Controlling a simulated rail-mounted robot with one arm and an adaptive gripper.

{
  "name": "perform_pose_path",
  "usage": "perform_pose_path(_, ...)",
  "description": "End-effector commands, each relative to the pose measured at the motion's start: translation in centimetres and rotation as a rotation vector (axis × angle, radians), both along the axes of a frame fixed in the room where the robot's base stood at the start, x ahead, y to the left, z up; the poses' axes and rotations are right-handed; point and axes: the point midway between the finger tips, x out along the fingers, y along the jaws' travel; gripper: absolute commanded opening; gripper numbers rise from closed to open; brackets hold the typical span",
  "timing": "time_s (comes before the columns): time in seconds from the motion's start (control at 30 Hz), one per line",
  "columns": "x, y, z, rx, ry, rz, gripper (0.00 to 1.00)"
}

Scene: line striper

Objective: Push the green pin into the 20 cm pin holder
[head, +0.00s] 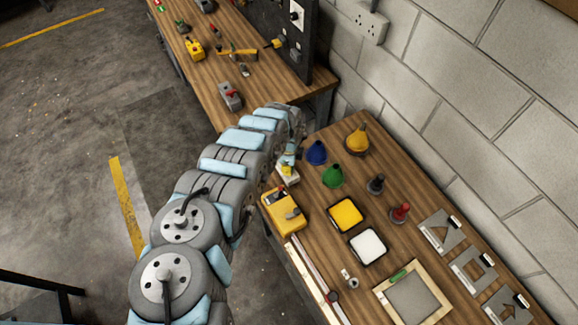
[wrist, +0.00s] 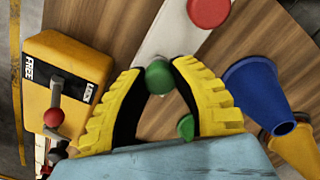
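A round green pin head (wrist: 159,77) sits between my fingertips in the wrist view, over a pale strip (wrist: 157,40) that looks like the pin holder. My gripper (wrist: 160,72) has two ridged yellow fingers; their tips close in on both sides of the green head and look to touch it. The shaft is hidden, so I cannot tell how deep the pin sits. A red disc (wrist: 208,11) shows at the strip's upper right. In the head view my gripper (head: 287,169) is at the bench's left edge, by a pale block (head: 289,180); the pin is hidden there.
A yellow box (wrist: 60,85) with a FREE/LOCK lever stands left of my fingers. A blue funnel (wrist: 252,88) stands close on the right.

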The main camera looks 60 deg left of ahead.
Motion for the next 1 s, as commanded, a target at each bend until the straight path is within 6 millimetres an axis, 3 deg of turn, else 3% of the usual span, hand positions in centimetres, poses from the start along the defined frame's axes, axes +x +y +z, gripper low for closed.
perform_pose_path(1.0, 0.0, 0.0, 1.2, 0.000, 0.000, 0.001, 0.00)
